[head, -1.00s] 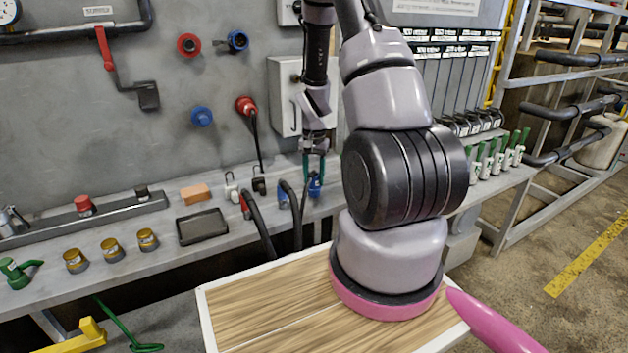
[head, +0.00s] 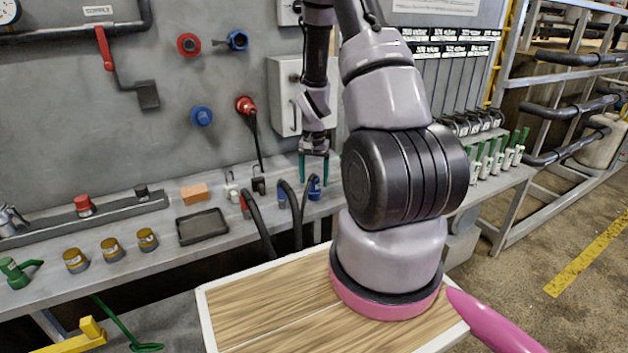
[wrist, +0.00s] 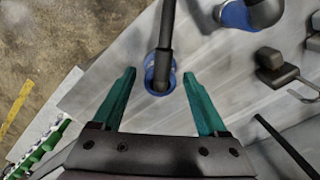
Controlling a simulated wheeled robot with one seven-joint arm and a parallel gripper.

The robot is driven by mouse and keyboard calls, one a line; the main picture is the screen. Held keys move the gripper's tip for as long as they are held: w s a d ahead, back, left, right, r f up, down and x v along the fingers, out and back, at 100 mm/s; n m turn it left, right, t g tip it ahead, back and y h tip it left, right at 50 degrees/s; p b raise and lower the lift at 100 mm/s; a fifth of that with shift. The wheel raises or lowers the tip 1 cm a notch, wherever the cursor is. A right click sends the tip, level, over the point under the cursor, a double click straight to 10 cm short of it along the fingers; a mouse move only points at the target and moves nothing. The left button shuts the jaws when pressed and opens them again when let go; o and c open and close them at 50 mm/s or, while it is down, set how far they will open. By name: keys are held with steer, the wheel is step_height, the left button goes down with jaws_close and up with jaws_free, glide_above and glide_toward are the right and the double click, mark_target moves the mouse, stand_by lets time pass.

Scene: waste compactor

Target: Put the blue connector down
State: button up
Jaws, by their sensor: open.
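The blue connector (head: 315,188) stands on the grey bench with its black cable, below my gripper (head: 314,164). In the wrist view, the blue connector (wrist: 151,82) shows as a blue ring around the black cable, between my green fingertips in the picture. My gripper (wrist: 159,75) is open, with a gap on both sides of the connector. In the head view the fingertips are a little above the connector's body, and it is not held.
A second blue connector (head: 282,199) with a cable stands to the left. A black tray (head: 202,227), an orange block (head: 194,193) and a small black fitting (head: 258,186) are on the bench (head: 165,247). The grey wall panel with sockets stands behind.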

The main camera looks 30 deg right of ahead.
steer(key=s+a+r+n+t, duration=0.1)
steer(key=s+a+r, duration=0.1)
steer(key=r, duration=0.8)
steer(key=s+a+r+t, duration=0.1)
steer(key=s+a+r, duration=0.1)
steer(key=r, duration=0.7)
steer(key=s+a+r+n+t, duration=0.1)
steer(key=a+r, duration=0.2)
steer(key=r, duration=0.7)
steer(key=s+a+r+n+t+y, duration=0.1)
steer(key=s+a+r+t, duration=0.1)
steer(key=s+r, duration=0.3)
steer(key=s+a+r+n+t+y, duration=0.1)
steer(key=s+a+r, duration=0.3)
steer(key=s, duration=0.5)
steer(key=shift+s+a+r+t, duration=0.2)
steer(key=shift+s+r+t, duration=0.15)
steer(key=shift+r+t, duration=0.4)
